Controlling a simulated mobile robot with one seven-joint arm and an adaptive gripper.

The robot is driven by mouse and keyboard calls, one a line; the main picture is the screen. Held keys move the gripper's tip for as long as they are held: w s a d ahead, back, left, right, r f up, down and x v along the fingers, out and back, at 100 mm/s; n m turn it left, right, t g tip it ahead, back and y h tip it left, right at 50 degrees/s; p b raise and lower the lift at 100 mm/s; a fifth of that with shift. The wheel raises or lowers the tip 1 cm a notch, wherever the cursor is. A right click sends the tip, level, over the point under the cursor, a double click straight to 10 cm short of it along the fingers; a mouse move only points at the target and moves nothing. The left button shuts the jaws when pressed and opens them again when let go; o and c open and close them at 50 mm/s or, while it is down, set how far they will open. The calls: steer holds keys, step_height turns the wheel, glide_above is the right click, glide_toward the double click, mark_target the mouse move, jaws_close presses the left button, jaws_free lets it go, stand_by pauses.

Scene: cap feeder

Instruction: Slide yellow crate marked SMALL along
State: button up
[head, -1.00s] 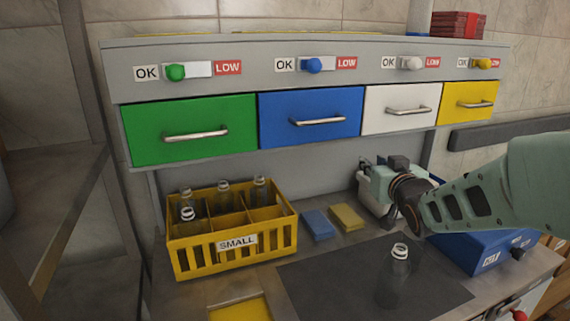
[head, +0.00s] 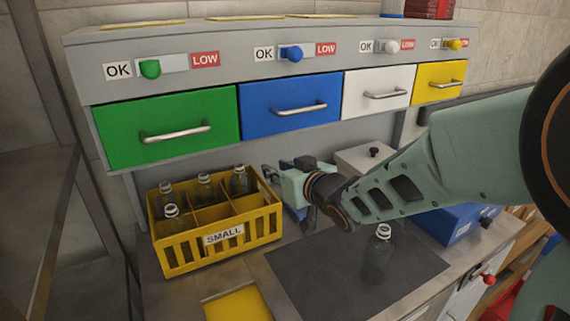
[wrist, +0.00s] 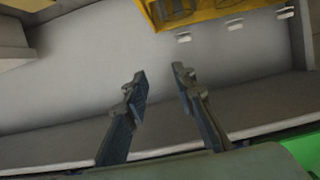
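The yellow crate marked SMALL (head: 223,235) stands upright on the counter at the left in the head view. Several clear bottles stand in its back and left compartments; the front middle and right ones look empty. My gripper (head: 272,182) is just right of the crate's back right corner, at about rim height. Whether it touches the crate cannot be told. In the wrist view my gripper (wrist: 160,73) has its two fingers apart with nothing between them. A yellow part, seemingly the crate (wrist: 200,12), shows at the top of the wrist view, beyond the fingertips.
A clear bottle (head: 381,252) stands on the dark mat (head: 320,285). A yellow panel (head: 237,304) lies in front of the crate. A blue box (head: 458,222) is at the right. The green drawer (head: 165,130) and blue drawer (head: 290,110) hang above the counter.

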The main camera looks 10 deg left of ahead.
steer(key=b, duration=0.2)
glide_toward(266, 188)
steer(key=x, duration=0.3)
steer(key=shift+d, duration=0.1)
steer(key=x, duration=0.6)
steer(key=shift+w+f, duration=0.1)
steer(key=shift+w+a+f, duration=0.15)
steer(key=shift+w+a, duration=0.3)
steer(key=shift+w, duration=0.1)
jaws_close()
